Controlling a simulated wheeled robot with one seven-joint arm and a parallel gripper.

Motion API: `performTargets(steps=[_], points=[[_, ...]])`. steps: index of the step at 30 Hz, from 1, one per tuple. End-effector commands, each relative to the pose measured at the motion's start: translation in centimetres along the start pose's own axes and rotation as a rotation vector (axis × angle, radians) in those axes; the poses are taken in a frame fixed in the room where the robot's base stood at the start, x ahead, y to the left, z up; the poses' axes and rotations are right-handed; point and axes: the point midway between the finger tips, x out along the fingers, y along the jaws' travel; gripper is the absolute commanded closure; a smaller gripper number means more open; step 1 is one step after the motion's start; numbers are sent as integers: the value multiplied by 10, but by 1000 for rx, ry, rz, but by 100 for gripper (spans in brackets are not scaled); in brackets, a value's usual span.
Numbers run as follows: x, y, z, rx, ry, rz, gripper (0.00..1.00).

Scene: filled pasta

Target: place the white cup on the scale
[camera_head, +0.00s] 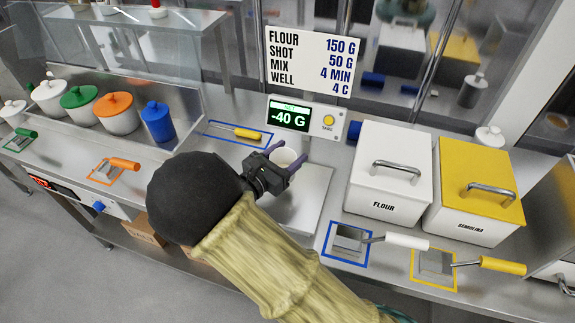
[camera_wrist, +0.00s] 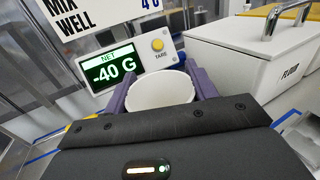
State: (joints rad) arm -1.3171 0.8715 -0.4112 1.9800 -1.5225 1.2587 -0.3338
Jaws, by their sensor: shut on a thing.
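The white cup (camera_head: 284,157) is between the purple fingers of my gripper (camera_head: 280,166), over the scale's plate. In the wrist view the white cup (camera_wrist: 160,92) sits upright between the two fingers of my gripper (camera_wrist: 158,90), with its open top toward the camera. My gripper is shut on it. The scale (camera_head: 318,190) has a flat metal plate, and its display (camera_head: 290,117) reads -40 G; the display also shows in the wrist view (camera_wrist: 112,70). Whether the cup's base touches the plate is hidden by my gripper and arm.
A white flour bin (camera_head: 388,170) and a yellow-lidded semolina bin (camera_head: 478,195) stand right of the scale. A white-handled scoop (camera_head: 400,241) lies in front of the flour bin. A yellow-handled tool (camera_head: 247,133) lies behind left. A sign (camera_head: 310,60) stands behind the display.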

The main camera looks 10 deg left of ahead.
Motion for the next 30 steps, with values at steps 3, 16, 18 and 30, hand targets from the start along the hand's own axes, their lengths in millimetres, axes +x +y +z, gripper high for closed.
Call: performTargets(steps=[3,16,18,30], points=[[-2,1,0,1,0,4,70],[0,0,-40,-2,-1,0,70],[0,0,-42,1,0,0,70],[0,0,-45,1,0,0,36]])
